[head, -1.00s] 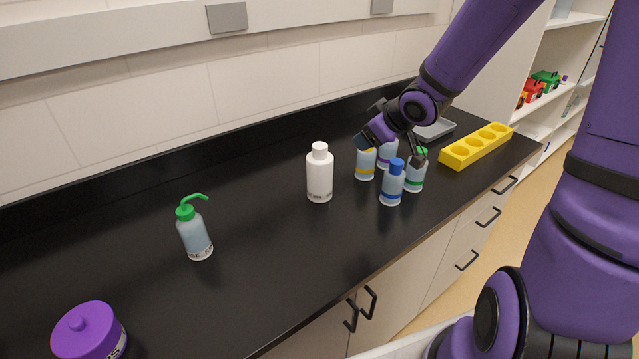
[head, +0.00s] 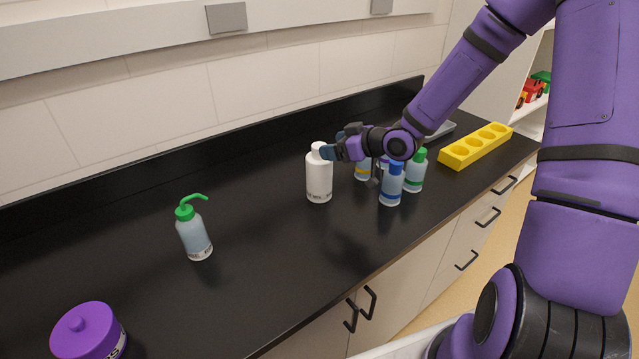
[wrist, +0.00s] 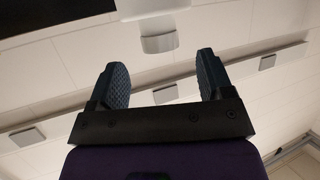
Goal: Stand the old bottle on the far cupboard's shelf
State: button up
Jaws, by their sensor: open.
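Several bottles stand upright on the black counter, and I cannot tell by sight which is the old one. A plain white bottle (head: 319,180) with a white cap stands nearest my gripper (head: 328,151). My gripper is open, at cap height just beside or in front of that bottle, partly covering its cap. In the wrist view the open fingers (wrist: 162,80) are empty, and the white bottle's cap (wrist: 158,36) shows beyond them, upside down. Behind are a blue-capped bottle (head: 392,186), a green-capped bottle (head: 415,174) and a yellow-banded bottle (head: 362,171), partly hidden by my arm.
A green-topped wash bottle (head: 194,235) and a purple jar (head: 88,335) stand left. A yellow rack (head: 476,147) and a grey tray (head: 441,130) lie right. Shelves with red and green items (head: 534,92) stand beyond the counter, partly behind my arm. The counter's middle front is clear.

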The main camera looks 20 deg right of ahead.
aim_at(319, 172)
jog(key=shift+f+x, duration=0.15)
jog(key=shift+x, duration=1.25)
jog(key=shift+f+x, duration=0.1)
jog(key=shift+x, duration=1.3)
jog(key=shift+s+d, duration=0.1)
grip_shut()
